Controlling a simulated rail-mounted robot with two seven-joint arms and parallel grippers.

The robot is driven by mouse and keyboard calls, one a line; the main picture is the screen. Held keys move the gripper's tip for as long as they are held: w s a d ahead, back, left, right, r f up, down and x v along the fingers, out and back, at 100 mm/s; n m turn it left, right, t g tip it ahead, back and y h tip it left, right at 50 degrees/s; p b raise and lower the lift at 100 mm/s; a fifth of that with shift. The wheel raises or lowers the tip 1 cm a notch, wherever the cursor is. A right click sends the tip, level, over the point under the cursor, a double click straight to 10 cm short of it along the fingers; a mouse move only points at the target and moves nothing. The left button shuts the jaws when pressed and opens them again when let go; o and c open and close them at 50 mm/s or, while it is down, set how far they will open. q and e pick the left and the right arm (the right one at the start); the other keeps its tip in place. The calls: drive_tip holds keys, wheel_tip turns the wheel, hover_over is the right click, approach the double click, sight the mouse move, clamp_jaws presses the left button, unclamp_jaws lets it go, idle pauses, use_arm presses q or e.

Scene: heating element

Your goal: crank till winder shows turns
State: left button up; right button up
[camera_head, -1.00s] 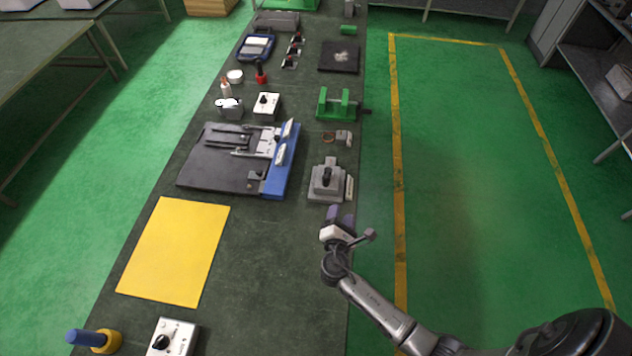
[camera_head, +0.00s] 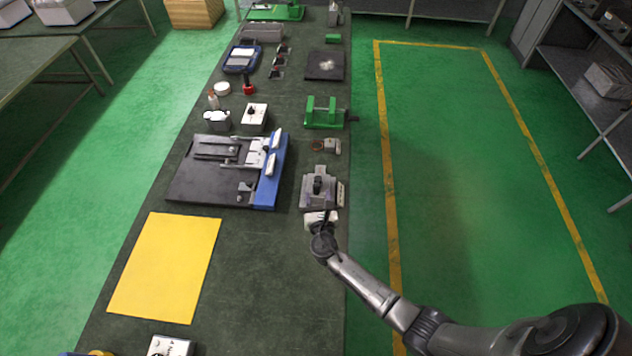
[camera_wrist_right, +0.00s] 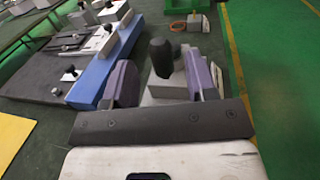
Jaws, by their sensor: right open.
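A grey block-like device with an upright black knob (camera_head: 318,185) stands near the bench's right edge. A green stand with two uprights (camera_head: 324,113) and a dark handle-like end on its right stands farther back; I cannot tell for certain which one is the winder, and no turn reading is legible. My right gripper (camera_head: 321,214) is just in front of the grey device. In the right wrist view, my right gripper (camera_wrist_right: 163,84) is open, its purple fingers on either side of the line to the black knob (camera_wrist_right: 161,58). Contact cannot be told. My left gripper is not in view.
A black board with a blue edge bar (camera_head: 269,180) lies left of the grey device. A yellow sheet (camera_head: 165,267) lies nearer on the dark bench. A small orange-and-grey item (camera_head: 330,146) sits between the grey device and green stand.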

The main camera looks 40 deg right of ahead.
drive_tip(key=shift+x, duration=3)
drive_tip(key=shift+c, duration=0.4)
clamp_jaws()
